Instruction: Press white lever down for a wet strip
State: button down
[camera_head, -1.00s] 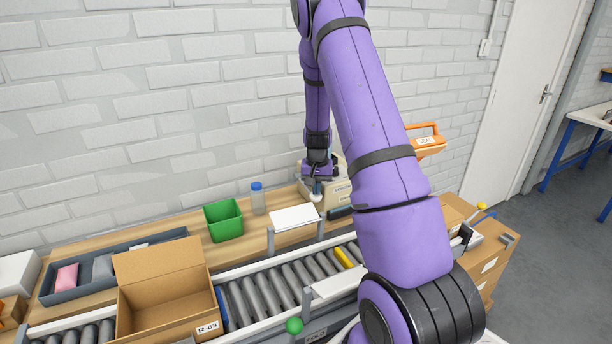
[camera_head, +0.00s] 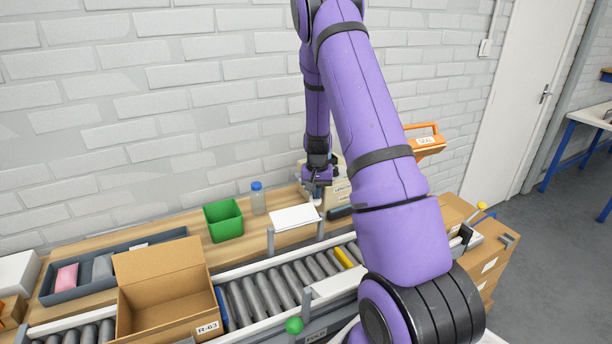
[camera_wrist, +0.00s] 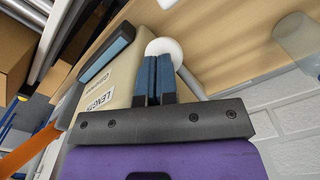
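The beige tape machine (camera_head: 338,194) stands on the wooden bench against the wall, partly hidden by my arm. Its side shows a "LENGTH" label in the wrist view (camera_wrist: 100,98). The white lever has a round white knob (camera_wrist: 165,47) on a pale rod (camera_wrist: 190,83). My gripper (camera_wrist: 153,60) has its two blue fingers together, with nothing visible between them. The fingertips overlap the near edge of the knob in the wrist view; whether they touch it I cannot tell. In the head view my gripper (camera_head: 317,186) is above the lever, beside the machine.
A bottle with a blue cap (camera_head: 257,198) and a green bin (camera_head: 223,220) stand left of the machine. A white flat plate (camera_head: 294,217) is in front. An open carton (camera_head: 165,290) sits on the roller conveyor (camera_head: 280,284).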

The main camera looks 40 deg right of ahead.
jog(key=shift+r, duration=0.1)
notch_tip(320, 180, up, 10)
jog(key=w, duration=0.2)
jog(key=shift+w+d+r, duration=0.15)
jog(key=shift+d, duration=0.1)
dwell(1.0)
dwell(0.8)
jog(key=shift+r, duration=2.5)
